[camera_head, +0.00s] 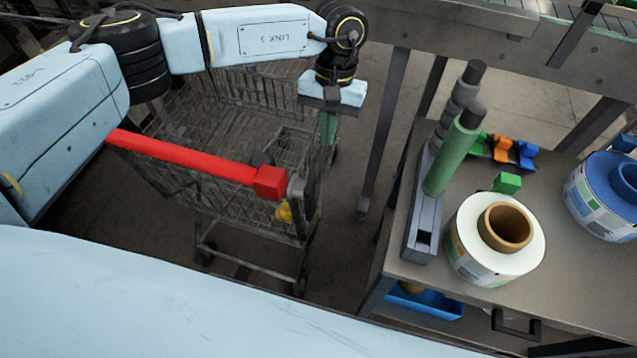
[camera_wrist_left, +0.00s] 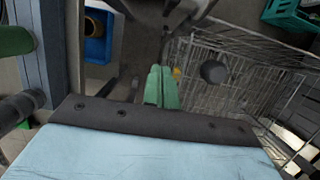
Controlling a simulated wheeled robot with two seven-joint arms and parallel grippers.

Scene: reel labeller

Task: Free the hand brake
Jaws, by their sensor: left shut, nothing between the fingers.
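A wire cart (camera_head: 235,200) with a red handle bar (camera_head: 190,157) stands at the left in the head view. I cannot tell for sure which part is the hand brake. My left gripper (camera_head: 328,130) has green fingers, shut and empty, pointing down beside the cart's right side, apart from the knob. My right gripper is out of view.
A bench (camera_head: 395,265) at the right carries a green roller (camera_head: 453,150), a white label reel (camera_head: 490,262), a blue reel (camera_head: 610,200) and small coloured blocks. A blue bin (camera_head: 425,303) sits below. A narrow floor gap separates cart and bench.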

